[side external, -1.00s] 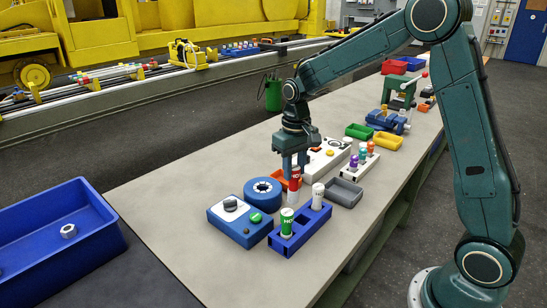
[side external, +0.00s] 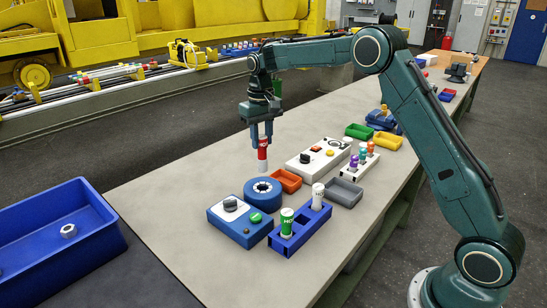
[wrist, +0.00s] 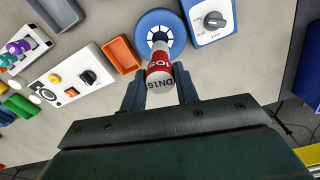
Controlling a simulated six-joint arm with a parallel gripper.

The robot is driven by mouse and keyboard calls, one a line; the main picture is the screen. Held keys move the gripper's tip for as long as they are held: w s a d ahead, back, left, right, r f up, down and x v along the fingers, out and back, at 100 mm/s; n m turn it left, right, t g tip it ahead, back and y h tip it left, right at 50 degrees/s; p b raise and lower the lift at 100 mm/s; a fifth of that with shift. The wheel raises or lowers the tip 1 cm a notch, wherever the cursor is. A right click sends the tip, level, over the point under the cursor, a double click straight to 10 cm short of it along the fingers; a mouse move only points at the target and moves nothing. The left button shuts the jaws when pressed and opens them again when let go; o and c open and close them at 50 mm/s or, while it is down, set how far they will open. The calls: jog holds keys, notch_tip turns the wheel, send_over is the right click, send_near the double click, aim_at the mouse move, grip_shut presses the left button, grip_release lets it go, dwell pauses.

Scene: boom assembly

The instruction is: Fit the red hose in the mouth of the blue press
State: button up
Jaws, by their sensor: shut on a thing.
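My gripper (side external: 263,134) is shut on the red hose (side external: 263,152), a short upright cylinder with a red band and white ends. It holds the hose above the table, behind the blue press (side external: 262,193), a round blue ring with a dark-and-white segmented mouth. In the wrist view the red hose (wrist: 158,72) sits between the fingers of my gripper (wrist: 158,90), and its far end overlaps the near part of the blue press (wrist: 178,22). The hose is apart from the press in the side view.
A blue control box (side external: 240,221) with a knob and green button stands in front of the press. A blue rack (side external: 300,229) holds a green and a white hose. An orange tray (side external: 287,180) and white panel (side external: 318,156) lie right. Table behind the gripper is clear.

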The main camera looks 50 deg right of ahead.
aim_at(262, 148)
jog(key=shift+f, duration=0.1)
dwell(0.3)
jog(key=shift+f, duration=2.2)
jog(key=shift+f, duration=3.15)
dwell(0.9)
jog(key=o, duration=1.1)
jog(key=shift+c, duration=0.2)
jog(key=shift+r, duration=3.55)
